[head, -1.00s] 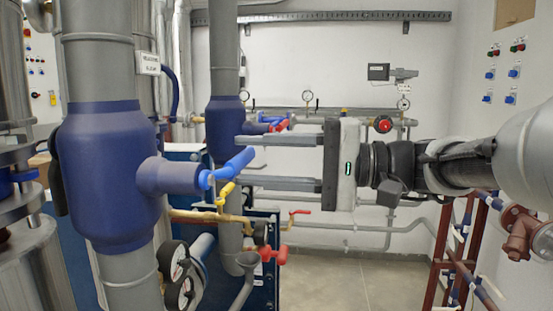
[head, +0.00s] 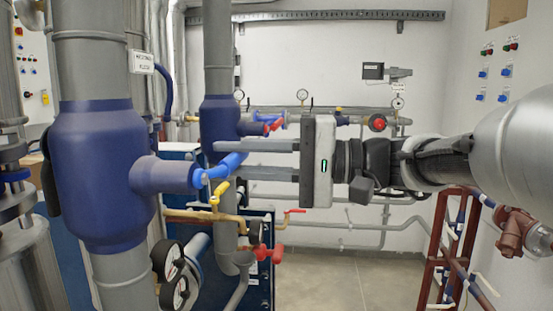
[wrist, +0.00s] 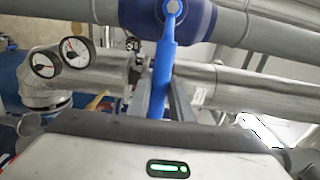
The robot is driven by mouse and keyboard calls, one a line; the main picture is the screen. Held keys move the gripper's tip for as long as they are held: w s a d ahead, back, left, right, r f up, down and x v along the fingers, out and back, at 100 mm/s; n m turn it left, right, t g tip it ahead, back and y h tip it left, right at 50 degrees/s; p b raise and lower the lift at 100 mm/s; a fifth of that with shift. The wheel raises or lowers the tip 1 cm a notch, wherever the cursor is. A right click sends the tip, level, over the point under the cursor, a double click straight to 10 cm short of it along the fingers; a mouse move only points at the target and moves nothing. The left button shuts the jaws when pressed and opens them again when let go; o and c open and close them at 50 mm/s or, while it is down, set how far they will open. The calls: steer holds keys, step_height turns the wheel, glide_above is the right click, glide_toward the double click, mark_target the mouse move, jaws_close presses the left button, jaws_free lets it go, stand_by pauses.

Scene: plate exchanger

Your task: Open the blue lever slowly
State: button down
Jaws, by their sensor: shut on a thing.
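The blue lever (head: 224,166) sticks out to the right from the end of the side stub on a large dark blue valve body (head: 100,178). In the wrist view the lever (wrist: 162,75) runs down from its bolt on the blue valve toward my gripper, between the two grey fingers. My gripper (head: 226,160) comes in from the right, with one finger above the lever and one below. It is shut on the lever's outer part. The exact contact is partly hidden behind the fingers and the gripper body.
A yellow-handled valve (head: 219,194) sits just below the lever. Pressure gauges (head: 172,275) are at the lower left. Red-handled valves (head: 268,254) lie below my gripper. A dark red frame (head: 440,240) stands at the right. The floor (head: 350,280) between is clear.

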steer(key=shift+r+n+b, duration=0.4)
steer(key=shift+n+b, duration=0.3)
steer(key=shift+b, duration=0.3)
steer(key=shift+r+n, duration=0.3)
steer(key=shift+r, duration=0.25)
steer(key=c, duration=1.6)
jaws_free()
steer(key=shift+d, duration=0.1)
steer(key=d, duration=0.5)
steer(key=s+d, duration=0.1)
steer(key=d, duration=1.1)
steer(key=shift+s+d, duration=0.1)
steer(key=shift+s, duration=0.15)
steer(key=shift+f, duration=0.1)
